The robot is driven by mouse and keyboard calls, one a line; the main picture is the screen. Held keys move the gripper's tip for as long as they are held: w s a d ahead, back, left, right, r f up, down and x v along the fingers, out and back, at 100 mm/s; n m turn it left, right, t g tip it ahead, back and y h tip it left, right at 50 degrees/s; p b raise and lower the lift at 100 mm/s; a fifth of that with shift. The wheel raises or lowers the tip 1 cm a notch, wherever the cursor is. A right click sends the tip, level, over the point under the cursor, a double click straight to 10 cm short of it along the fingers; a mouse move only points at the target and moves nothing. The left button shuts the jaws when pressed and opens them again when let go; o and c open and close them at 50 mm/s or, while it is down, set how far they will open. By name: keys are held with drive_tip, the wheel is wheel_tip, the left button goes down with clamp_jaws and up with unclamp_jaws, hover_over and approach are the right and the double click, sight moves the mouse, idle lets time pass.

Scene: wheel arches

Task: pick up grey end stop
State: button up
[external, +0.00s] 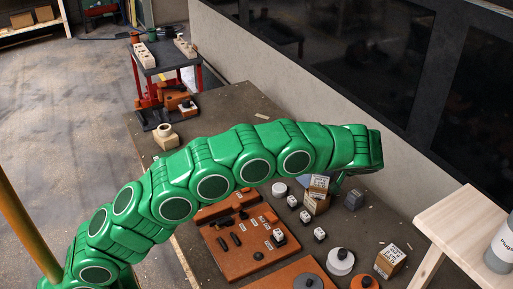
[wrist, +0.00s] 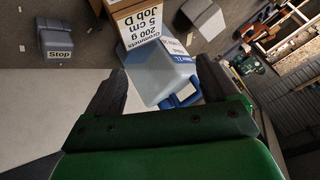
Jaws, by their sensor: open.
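A dark grey block with a white "Stop" label, the grey end stop (wrist: 57,43), shows at the upper left of the wrist view, outside my fingers. A dark grey block (external: 354,200) beside the cardboard boxes in the external view looks like the same piece, but its label cannot be read there. My gripper (wrist: 158,72) is open, with its two dark fingers apart. A grey-blue object with a blue-and-white label (wrist: 157,82) shows between the fingers; whether they touch it I cannot tell. In the external view my wrist hides most of the gripper.
A "Grommets" cardboard box (wrist: 140,22) is close beyond the fingers. On the bench, an orange board (external: 235,262) with small parts lies left of several labelled blocks and discs. A pale wooden stand (external: 470,225) is at the right; a wall runs along the back.

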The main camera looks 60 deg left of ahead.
sight(357, 194)
drive_tip(key=w+d+f+n+y, duration=0.1)
drive_tip(key=w+d+f, duration=0.1)
drive_tip(key=w+f, duration=0.1)
drive_tip(key=w+d+f+n+t+y, duration=0.1)
drive_tip(key=w+d+f+n, duration=0.1)
drive_tip(key=w+d+f, duration=0.1)
drive_tip(key=w+d+f+n+y, duration=0.1)
drive_tip(key=w+d+f+n, duration=0.1)
drive_tip(key=w+d+f, duration=0.1)
drive_tip(key=shift+w+d+f+t+y, duration=0.15)
drive_tip(key=shift+w+f, duration=0.15)
drive_tip(key=shift+f, duration=0.4)
drive_tip(key=shift+w+a+f+t+y, duration=0.15)
drive_tip(key=shift+w+f, duration=0.15)
drive_tip(key=shift+f, duration=0.35)
drive_tip(key=shift+w+d+f+n, duration=0.15)
drive_tip(key=shift+d+f+n, duration=0.3)
drive_tip(key=shift+n, duration=0.15)
drive_tip(key=shift+r+x, duration=0.15)
drive_tip(key=shift+x, duration=1.8)
drive_tip(key=shift+r+x, duration=0.1)
drive_tip(key=shift+x, duration=1.8)
drive_tip(key=shift+a, duration=0.15)
drive_tip(key=c, duration=1.3)
